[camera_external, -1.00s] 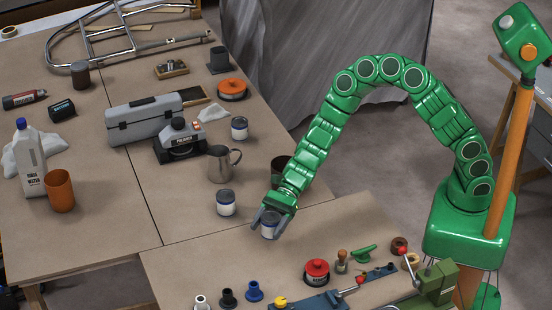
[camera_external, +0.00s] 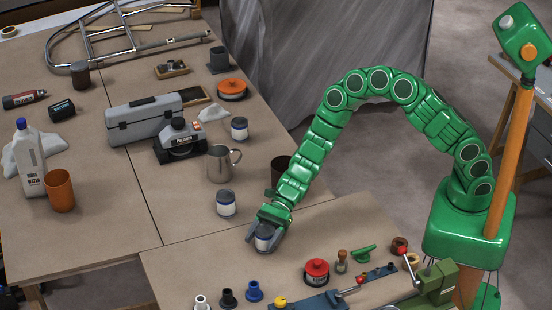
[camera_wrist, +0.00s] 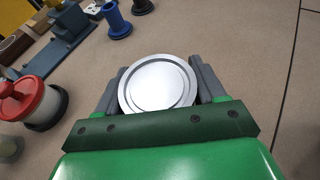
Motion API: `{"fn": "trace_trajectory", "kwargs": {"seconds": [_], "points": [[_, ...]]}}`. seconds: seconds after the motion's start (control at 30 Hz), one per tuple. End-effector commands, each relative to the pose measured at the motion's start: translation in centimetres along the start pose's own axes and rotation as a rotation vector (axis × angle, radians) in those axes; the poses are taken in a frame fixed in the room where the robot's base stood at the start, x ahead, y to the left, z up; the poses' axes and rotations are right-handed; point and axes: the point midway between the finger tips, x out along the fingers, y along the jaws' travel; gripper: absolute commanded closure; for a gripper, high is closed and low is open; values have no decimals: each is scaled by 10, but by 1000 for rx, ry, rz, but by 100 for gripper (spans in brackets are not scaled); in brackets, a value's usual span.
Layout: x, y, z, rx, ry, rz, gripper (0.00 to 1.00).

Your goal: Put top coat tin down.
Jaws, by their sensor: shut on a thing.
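My gripper (camera_external: 264,236) is shut on a small tin (camera_external: 265,242) with a white and blue label, near the seam between the long table and the nearer bench. In the wrist view the tin's round silver lid (camera_wrist: 158,84) sits between the two grey fingers of my gripper (camera_wrist: 158,88). The tin looks upright. It is at or just above the bench top (camera_external: 190,262); I cannot tell whether it touches. I cannot read its label. Two similar tins stand on the long table: one (camera_external: 226,203) left of my gripper, one (camera_external: 239,129) farther back.
A metal jug (camera_external: 220,165) and a dark cup (camera_external: 281,170) stand behind my gripper. A red-topped pot (camera_external: 316,272), a blue fitting (camera_external: 254,291) and a vise (camera_external: 436,282) are on the near bench. The bench left of the held tin is clear.

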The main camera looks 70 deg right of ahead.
Motion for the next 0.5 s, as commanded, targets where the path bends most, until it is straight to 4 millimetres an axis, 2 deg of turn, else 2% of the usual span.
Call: {"fn": "trace_trajectory", "kwargs": {"seconds": [0.2, 0.23, 0.37, 0.5], "points": [[1, 0, -2, 0, 0, 0, 73], [1, 0, -2, 0, 0, 0, 26], [1, 0, -2, 0, 0, 0, 6], [1, 0, -2, 0, 0, 0, 5]]}}
